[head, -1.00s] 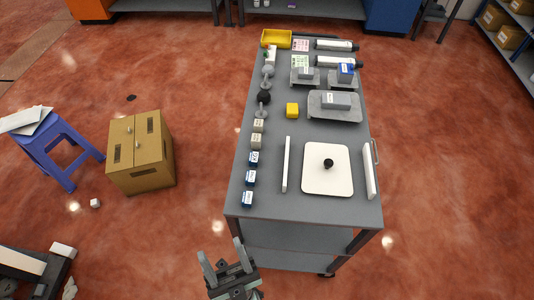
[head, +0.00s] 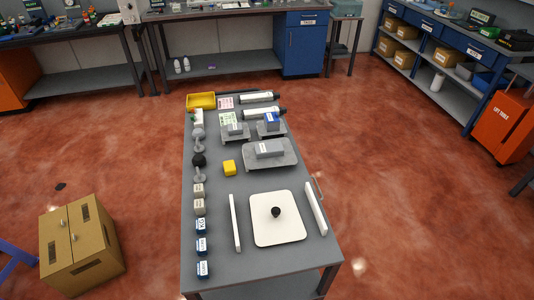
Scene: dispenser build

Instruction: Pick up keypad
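No part is clearly readable as the keypad at this size. A small flat white piece with a pink-red grid (head: 225,102) lies near the far end of the grey cart top and may be the keypad. A flat white piece with green marks (head: 227,119) lies just nearer, by a grey plate, and could also be a keypad. My gripper is out of view now, so its state and distance from these pieces do not show.
The grey cart (head: 270,262) holds a yellow tray (head: 201,101), white cylinders, grey plates with blocks, a yellow cube (head: 229,167), a white panel with a black knob (head: 276,212) and a left-hand row of small parts. A cardboard box (head: 82,245) stands at left. Floor right is clear.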

